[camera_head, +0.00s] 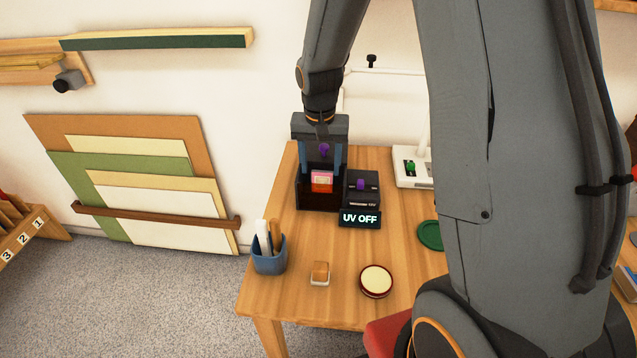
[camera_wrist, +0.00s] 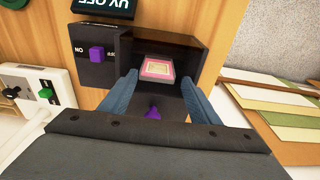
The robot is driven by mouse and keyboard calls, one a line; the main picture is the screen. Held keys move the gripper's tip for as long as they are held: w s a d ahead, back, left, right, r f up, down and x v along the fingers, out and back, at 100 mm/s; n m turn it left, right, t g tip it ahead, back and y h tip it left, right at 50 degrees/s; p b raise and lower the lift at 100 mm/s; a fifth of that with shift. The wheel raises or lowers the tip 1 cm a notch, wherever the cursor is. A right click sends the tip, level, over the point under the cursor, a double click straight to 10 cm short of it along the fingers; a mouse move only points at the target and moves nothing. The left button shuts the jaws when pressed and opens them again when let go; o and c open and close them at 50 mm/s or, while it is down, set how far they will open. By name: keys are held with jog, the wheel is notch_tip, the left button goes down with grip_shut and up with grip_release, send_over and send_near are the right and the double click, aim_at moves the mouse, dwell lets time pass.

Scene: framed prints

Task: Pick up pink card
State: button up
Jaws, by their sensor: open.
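The pink card (camera_head: 322,181) lies inside a dark open-fronted box (camera_head: 319,202) on the wooden table; it looks like a small block with a pale orange face. In the wrist view the pink card (camera_wrist: 157,69) sits on the box floor between and beyond my fingers. My gripper (camera_head: 322,160) is open, with its blue fingers apart at the box; the wrist view shows the gripper (camera_wrist: 158,88) with nothing between the fingertips. A purple knob (camera_wrist: 154,112) shows between the fingers, nearer the wrist. Whether the fingers touch the box, I cannot tell.
A switch unit (camera_head: 361,190) with a purple switch and a "UV OFF" sign (camera_head: 360,218) stands right beside the box. A blue cup (camera_head: 269,254), a small orange-topped block (camera_head: 320,272) and a round cream-topped tin (camera_head: 376,281) stand nearer the front. My arm hides the table's right part.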

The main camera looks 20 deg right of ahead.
aim_at(322, 172)
jog(key=shift+w+d+f+p, duration=0.15)
jog(key=shift+f+p, duration=0.25)
jog(key=shift+f, duration=0.9)
jog(key=shift+w+d+f+p, duration=0.15)
jog(key=shift+f+p, duration=0.2)
jog(key=shift+f, duration=0.9)
jog(key=shift+s, duration=0.1)
jog(key=c, duration=0.8)
jog(key=shift+r, duration=0.1)
